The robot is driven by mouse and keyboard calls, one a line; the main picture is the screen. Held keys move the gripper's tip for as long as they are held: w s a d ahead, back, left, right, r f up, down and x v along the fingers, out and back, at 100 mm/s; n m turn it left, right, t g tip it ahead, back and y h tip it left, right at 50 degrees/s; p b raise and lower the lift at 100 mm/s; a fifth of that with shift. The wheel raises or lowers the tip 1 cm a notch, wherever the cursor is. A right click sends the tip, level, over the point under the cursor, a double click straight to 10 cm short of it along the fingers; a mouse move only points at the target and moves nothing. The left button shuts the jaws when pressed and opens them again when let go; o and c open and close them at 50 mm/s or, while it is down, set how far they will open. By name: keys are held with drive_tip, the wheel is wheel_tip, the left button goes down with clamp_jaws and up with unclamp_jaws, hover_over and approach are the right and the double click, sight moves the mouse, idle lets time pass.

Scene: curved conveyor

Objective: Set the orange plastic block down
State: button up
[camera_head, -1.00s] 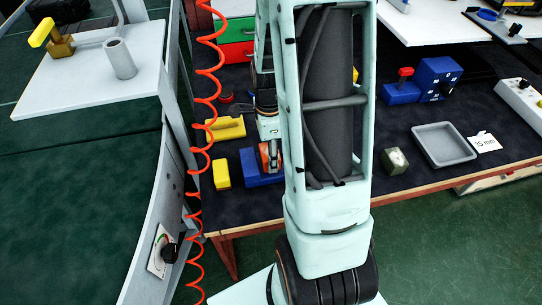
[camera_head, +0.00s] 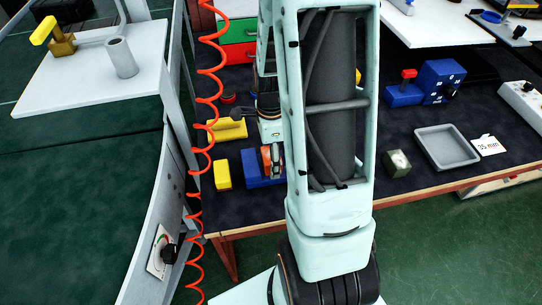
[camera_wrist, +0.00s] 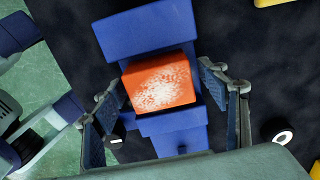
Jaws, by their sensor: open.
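The orange block (camera_wrist: 160,80) rests on a stepped blue block (camera_wrist: 145,30) and has a pale, speckled patch on its top face. In the wrist view, my gripper (camera_wrist: 163,84) is open, with one finger on each side of the orange block and visible gaps between fingers and block. In the head view, the orange block (camera_head: 266,158) shows small beside my gripper (camera_head: 274,158), on the blue block (camera_head: 252,172). My arm hides part of the blue block there.
A yellow block (camera_head: 222,175) and a yellow handled piece (camera_head: 227,129) stand left of the blue block. A red coiled cord (camera_head: 205,95) hangs at the left. A grey tray (camera_head: 446,162) and a small greenish cube (camera_head: 398,163) lie right of my arm. Dark bench surface is free between.

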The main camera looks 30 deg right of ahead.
wheel_tip(320, 180, up, 12)
drive_tip(key=p, duration=0.1)
drive_tip(key=shift+r, duration=0.1)
idle(0.5)
